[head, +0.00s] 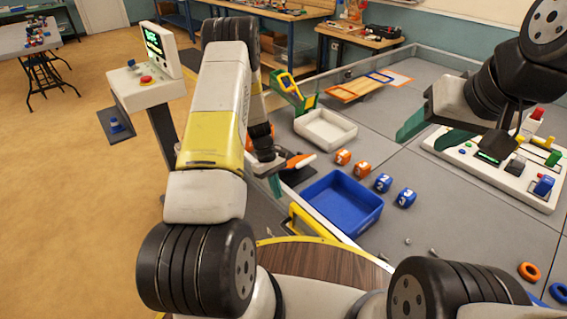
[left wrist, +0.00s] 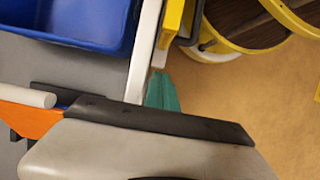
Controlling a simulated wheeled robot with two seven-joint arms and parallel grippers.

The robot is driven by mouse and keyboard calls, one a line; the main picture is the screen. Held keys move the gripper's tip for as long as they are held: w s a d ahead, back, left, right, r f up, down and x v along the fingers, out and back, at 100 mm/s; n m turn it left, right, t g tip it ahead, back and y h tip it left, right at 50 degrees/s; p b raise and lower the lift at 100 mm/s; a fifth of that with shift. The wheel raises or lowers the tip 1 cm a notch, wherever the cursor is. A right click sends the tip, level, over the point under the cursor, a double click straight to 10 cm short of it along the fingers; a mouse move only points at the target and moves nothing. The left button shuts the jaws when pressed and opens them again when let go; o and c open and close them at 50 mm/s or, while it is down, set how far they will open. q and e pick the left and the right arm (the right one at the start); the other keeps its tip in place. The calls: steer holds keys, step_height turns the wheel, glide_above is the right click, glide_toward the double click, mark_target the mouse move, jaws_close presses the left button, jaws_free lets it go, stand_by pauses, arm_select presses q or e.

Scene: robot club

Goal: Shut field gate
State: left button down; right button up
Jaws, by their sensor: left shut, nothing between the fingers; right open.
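A yellow barred piece (head: 303,217), which looks like the field gate, stands at the field's near edge beside the blue bin. In the left wrist view a yellow piece (left wrist: 173,28) stands along the white field wall. How far it is open cannot be made out. My left gripper (head: 275,185) is low at the field's near-left edge, left of the yellow piece and apart from it. Its teal fingertips (left wrist: 163,93) are together and empty, beside the wall's end. My right gripper (head: 450,138) is open and empty above the field at the right, in front of the control panel.
A blue bin (head: 362,224) stands just inside the edge, with orange and blue numbered cubes (head: 383,182) behind it. A white tray (head: 325,131) lies farther back. A white control panel (head: 513,185) is at right.

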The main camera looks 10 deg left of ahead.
arm_select(q)
steer(key=s+d, duration=0.1)
steer(key=s+d+f, duration=0.1)
steer(key=d+f, duration=0.1)
steer(key=shift+s+d+f, duration=0.25)
steer(key=shift+s+d, duration=0.05)
steer(key=shift+s, duration=0.1)
steer(key=shift+s+d, duration=0.15)
steer(key=shift+d, duration=0.05)
